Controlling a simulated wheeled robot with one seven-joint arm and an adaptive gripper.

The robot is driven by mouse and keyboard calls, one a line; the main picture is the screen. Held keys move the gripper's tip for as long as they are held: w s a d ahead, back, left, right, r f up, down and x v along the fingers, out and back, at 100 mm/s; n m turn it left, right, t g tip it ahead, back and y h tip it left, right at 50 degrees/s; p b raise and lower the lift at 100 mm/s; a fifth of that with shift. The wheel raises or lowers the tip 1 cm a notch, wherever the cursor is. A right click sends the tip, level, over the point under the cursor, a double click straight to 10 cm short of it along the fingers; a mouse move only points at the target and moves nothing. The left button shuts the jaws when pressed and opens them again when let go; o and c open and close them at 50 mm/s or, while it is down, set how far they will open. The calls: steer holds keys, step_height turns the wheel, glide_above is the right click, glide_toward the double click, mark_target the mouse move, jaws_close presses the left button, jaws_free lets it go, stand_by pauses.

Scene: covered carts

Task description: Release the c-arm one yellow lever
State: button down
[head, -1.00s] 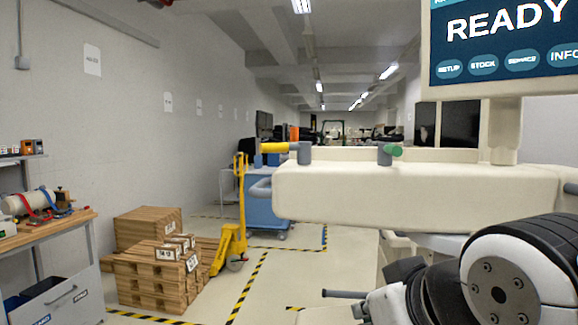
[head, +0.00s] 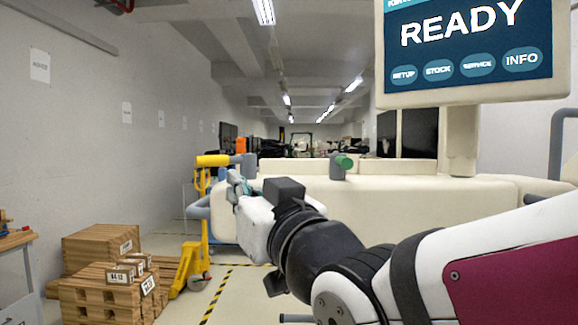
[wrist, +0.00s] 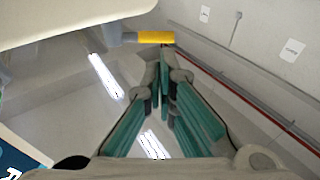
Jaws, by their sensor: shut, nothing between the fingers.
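The yellow lever (head: 213,160) sticks out sideways to the left from a grey post (head: 249,166) at the left end of the cream c-arm body (head: 420,198). In the wrist view the yellow lever (wrist: 155,37) lies just beyond my fingertips, crosswise to them. My gripper (head: 236,180) is shut and empty, close below and beside the lever in the head view. In the wrist view the teal fingers of my gripper (wrist: 163,56) meet at their tips. I cannot tell whether the tips touch the lever.
A green-tipped lever (head: 344,161) stands on the same body, further right. A READY screen (head: 470,50) rises at the right. A yellow pallet jack (head: 190,265) and wooden pallets with boxes (head: 100,295) stand on the floor at the left.

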mark_target(210, 163)
steer(key=p+x, duration=0.2)
steer(key=x, duration=0.9)
steer(key=shift+w+a, duration=0.15)
steer(key=shift+a, duration=0.1)
